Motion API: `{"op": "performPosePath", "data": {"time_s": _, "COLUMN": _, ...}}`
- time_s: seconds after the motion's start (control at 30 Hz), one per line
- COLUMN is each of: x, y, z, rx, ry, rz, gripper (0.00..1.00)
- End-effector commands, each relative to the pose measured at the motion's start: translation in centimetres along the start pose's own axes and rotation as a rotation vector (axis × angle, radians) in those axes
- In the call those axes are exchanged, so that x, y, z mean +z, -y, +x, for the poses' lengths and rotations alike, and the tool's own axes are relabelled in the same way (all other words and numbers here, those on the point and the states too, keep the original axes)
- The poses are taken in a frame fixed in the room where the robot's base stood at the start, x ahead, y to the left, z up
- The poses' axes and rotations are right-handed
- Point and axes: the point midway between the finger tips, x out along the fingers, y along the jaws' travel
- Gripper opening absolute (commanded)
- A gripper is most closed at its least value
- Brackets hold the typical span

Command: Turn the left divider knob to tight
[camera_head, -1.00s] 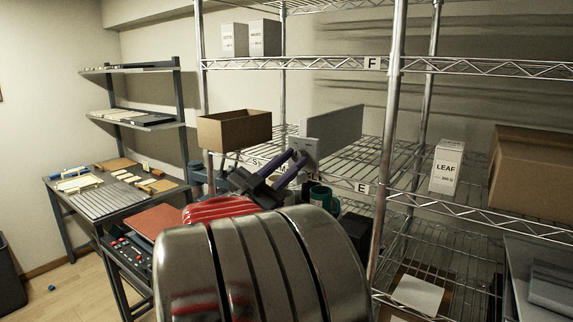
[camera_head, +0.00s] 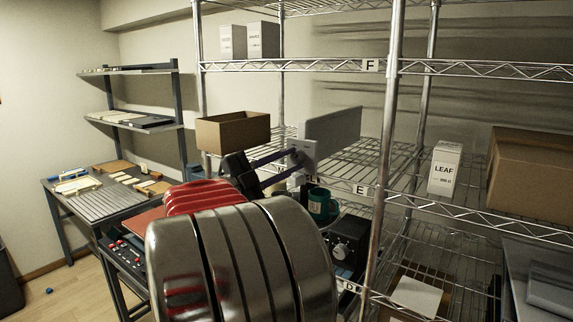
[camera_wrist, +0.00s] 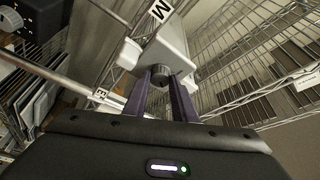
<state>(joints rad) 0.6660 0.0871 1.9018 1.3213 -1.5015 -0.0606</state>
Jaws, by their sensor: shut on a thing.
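The left divider is a grey upright panel (camera_head: 332,127) on the wire shelf, with a pale block (camera_head: 306,152) at its front end. The dark round divider knob (camera_wrist: 161,73) sits on this block in the wrist view. My gripper (camera_wrist: 163,82) has its two purple fingers on either side of the knob and is shut on it. In the head view my gripper (camera_head: 287,163) reaches the block from the left. The knob is hidden there by the fingers. Its tight mark cannot be made out.
A teal mug (camera_head: 319,203) stands just below and right of my gripper. A black box with a dial (camera_head: 346,245) is on a lower shelf. An open cardboard box (camera_head: 233,131) stands left of the divider. A steel post (camera_head: 386,150) rises on the right.

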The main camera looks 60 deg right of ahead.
Motion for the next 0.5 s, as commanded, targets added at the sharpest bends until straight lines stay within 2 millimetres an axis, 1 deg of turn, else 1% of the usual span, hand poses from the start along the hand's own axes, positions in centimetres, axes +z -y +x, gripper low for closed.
{"op": "performPosePath", "data": {"time_s": 0.4, "x": -0.01, "y": -0.1, "z": 0.09, "rx": 0.006, "ry": -0.001, "rz": 0.008, "gripper": 0.02}}
{"op": "performPosePath", "data": {"time_s": 0.43, "x": -0.01, "y": -0.1, "z": 0.09, "rx": 0.006, "ry": -0.001, "rz": 0.008, "gripper": 0.27}}
{"op": "performPosePath", "data": {"time_s": 0.5, "x": -0.01, "y": -0.1, "z": 0.08, "rx": 0.006, "ry": -0.001, "rz": 0.007, "gripper": 0.32}}
